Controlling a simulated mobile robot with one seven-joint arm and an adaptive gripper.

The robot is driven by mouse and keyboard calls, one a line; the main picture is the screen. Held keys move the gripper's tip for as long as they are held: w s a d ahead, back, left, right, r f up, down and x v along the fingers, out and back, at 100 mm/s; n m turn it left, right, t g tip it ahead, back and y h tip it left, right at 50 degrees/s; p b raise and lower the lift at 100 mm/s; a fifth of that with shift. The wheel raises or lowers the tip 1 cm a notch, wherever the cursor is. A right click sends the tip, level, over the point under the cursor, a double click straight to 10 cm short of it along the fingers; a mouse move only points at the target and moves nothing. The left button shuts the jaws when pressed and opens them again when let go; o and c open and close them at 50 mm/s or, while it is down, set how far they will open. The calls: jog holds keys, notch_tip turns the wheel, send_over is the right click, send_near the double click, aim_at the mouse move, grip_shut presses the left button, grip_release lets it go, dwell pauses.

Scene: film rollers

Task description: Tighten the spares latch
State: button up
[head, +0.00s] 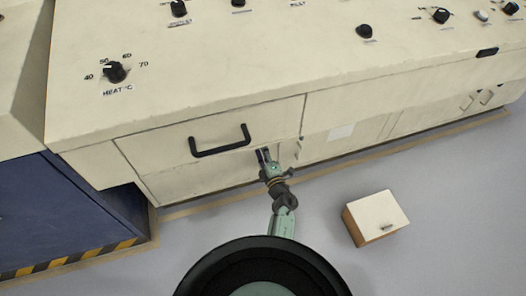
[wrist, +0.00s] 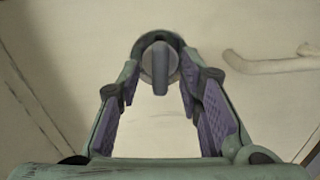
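The latch (wrist: 160,62) shows in the wrist view as a round grey disc with an upright grey tab, on a pale panel. I take it for the spares latch; no label is readable. My gripper (wrist: 160,78) has its purple-padded fingers apart, one on each side of the latch. The tab lies between the fingertips with gaps beside it; contact with the disc's rim cannot be told. In the head view my gripper (head: 264,156) is at the cream cabinet front, just right of and below the black drawer handle (head: 220,140). The latch is hidden there.
A pale curved bar (wrist: 270,62) stands out right of the latch in the wrist view. A small wooden box (head: 375,217) with a cream top stands on the grey floor at right. A blue unit (head: 60,215) is at left. Knobs (head: 115,71) sit on the cabinet top.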

jog(key=shift+c, duration=0.5)
grip_shut()
jog(key=shift+m, duration=0.3)
jog(key=shift+m+p, duration=3.1)
jog(key=shift+m, duration=4.5)
